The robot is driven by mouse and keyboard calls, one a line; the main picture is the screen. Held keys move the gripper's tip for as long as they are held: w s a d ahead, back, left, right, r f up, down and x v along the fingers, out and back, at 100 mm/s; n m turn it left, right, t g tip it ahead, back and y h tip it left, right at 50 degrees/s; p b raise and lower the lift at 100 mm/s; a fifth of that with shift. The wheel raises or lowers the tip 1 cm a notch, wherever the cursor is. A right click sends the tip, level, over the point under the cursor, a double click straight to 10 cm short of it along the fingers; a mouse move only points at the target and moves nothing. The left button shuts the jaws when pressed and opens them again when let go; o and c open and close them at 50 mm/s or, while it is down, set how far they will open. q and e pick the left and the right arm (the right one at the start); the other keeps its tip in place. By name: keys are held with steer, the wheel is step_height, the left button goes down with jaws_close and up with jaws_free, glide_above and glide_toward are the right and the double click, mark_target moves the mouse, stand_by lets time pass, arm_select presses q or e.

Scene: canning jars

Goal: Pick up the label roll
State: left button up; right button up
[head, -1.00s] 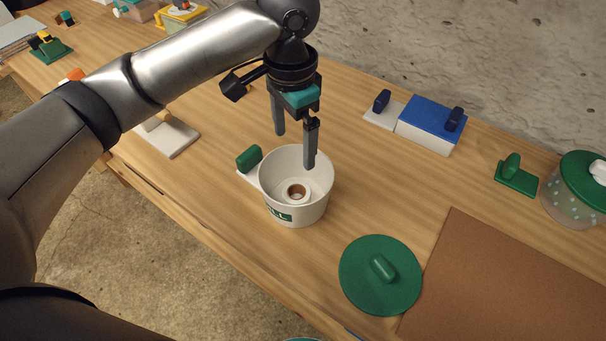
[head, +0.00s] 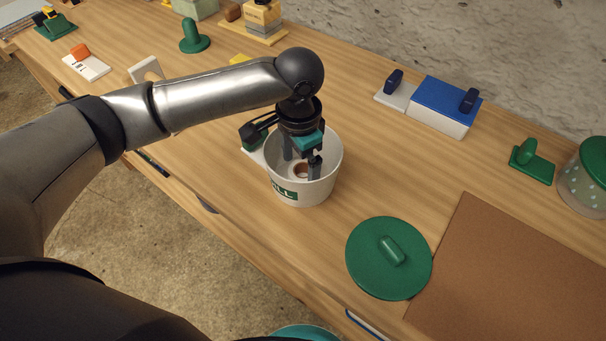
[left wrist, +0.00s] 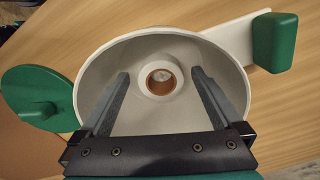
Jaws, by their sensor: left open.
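The label roll (left wrist: 160,80) is a small white ring with a brown core. It lies at the bottom of a white round bin (head: 304,189) with a green label on its side, and it is partly visible in the head view (head: 300,170). My left gripper (head: 301,172) points down into the bin. Its two fingers are open, and in the left wrist view the gripper (left wrist: 160,78) has one finger on each side of the roll, with gaps between. The fingers hide part of the roll in the head view. My right gripper is not in view.
A round green lid (head: 370,270) lies to the right of the bin, beside a brown mat (head: 520,270). A blue-topped white box (head: 440,100) stands behind. Bare wood lies between bin and box.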

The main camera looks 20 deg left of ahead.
arm_select(q)
step_height(320, 180, down, 2)
steer(key=c, duration=1.4)
